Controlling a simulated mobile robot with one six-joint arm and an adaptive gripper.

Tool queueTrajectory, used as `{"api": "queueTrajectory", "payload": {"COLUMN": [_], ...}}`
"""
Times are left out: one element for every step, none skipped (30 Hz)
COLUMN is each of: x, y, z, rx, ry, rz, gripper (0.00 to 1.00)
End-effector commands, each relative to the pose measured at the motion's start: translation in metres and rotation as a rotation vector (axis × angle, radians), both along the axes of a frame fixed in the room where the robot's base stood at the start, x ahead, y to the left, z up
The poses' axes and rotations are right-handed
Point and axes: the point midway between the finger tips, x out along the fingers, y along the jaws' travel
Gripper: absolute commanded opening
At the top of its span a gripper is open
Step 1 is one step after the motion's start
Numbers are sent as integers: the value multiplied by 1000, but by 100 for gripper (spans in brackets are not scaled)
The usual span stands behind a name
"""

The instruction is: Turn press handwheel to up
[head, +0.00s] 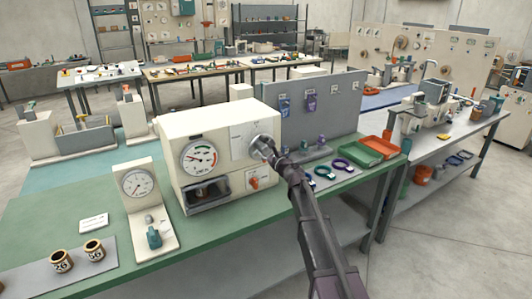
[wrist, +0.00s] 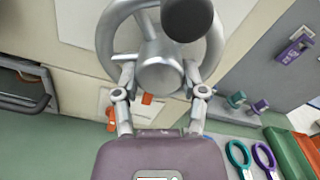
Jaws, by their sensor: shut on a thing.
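The press handwheel (wrist: 104,38) is a silver metal ring with spokes, a round hub and a dark round knob (wrist: 188,16). It sits on the front face of the cream press housing (head: 222,127), and it also shows in the head view (head: 260,142), partly covered by my gripper. My gripper (wrist: 160,82) is shut on the handwheel, one finger at each side of the hub. In the wrist view the knob is at the top of the picture, slightly right of the hub. Any labels by the wheel are too small to read.
A dial gauge (head: 199,157) and a red-orange switch (head: 253,182) are on the housing. Left stands a smaller gauge stand (head: 140,195). Right on the green bench lie blue and purple rings (head: 341,164), a green tray (head: 360,151) and an orange tray (head: 382,145).

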Motion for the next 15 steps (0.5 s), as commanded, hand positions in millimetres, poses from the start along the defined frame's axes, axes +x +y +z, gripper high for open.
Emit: {"api": "queueTrajectory", "payload": {"x": [2,2,2,2,2,2,2,2,3,3,3,3,3,3,3], "y": [0,0,0,0,0,0,0,0,-1,-1,-1,-1,-1,-1,-1], "z": [1,1,1,1,1,1,1,1,1,2,2,2,2,2,2], "rx": [-34,-58,-88,-112,-136,-167,-190,-214,-246,-269,-293,-325,-348,-372,-403], "ry": [-23,-40,-60,-77,-92,-113,-129,-145,-167,-182,-199,-220,-236,-252,-273], "rz": [-1,-1,-1,-1,-1,-1,-1,-1,-1,-1,-1,-1,-1,-1,-1], "gripper": [7,7,7,7,7,7,7,7,7,7,7,7,7,7,7]}}
